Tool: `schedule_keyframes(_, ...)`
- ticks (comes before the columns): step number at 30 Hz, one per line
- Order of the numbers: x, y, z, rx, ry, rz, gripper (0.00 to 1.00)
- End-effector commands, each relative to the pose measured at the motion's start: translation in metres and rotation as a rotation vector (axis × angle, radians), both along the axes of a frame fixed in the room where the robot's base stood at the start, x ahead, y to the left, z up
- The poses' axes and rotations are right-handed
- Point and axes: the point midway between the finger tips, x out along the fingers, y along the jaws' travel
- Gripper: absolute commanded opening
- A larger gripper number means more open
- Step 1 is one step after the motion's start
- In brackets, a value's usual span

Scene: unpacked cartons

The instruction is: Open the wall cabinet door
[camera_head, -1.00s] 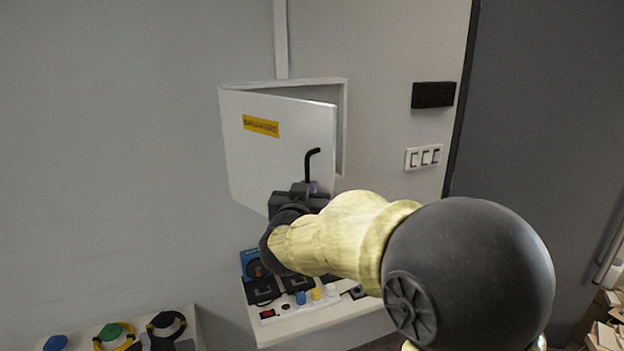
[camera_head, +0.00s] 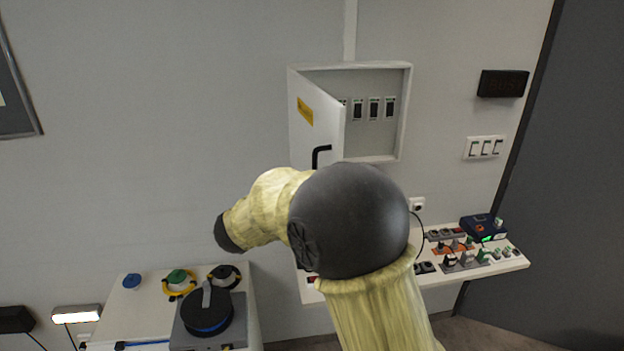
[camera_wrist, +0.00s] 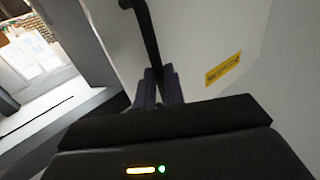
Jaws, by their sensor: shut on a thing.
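The white wall cabinet (camera_head: 408,110) hangs on the grey wall, with a row of dark breakers inside it. In the head view my arm hides the gripper and the lower part of the door.
A white shelf (camera_head: 513,263) with plugs, switches and a blue device is below the cabinet on the right. A white bench (camera_head: 110,309) with a cable reel is at lower left. Light switches (camera_head: 483,148) and a dark sign (camera_head: 502,83) are to the right.

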Motion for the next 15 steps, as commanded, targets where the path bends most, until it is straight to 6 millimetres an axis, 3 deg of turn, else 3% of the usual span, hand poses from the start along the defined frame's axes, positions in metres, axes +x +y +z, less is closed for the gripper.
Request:
schedule_keyframes(10, 0.0034, 0.0025, 0.0040, 0.001, -0.009, 0.010, 0.00)
schedule_keyframes(11, 0.0034, 0.0026, 0.0042, 0.001, -0.009, 0.011, 0.16)
schedule_keyframes(12, 0.0032, 0.0025, 0.0040, 0.001, -0.009, 0.010, 0.24)
schedule_keyframes(13, 0.0030, 0.0024, 0.0038, 0.001, -0.009, 0.009, 0.30)
schedule_keyframes(15, 0.0026, 0.0022, 0.0033, 0.001, -0.008, 0.008, 0.33)
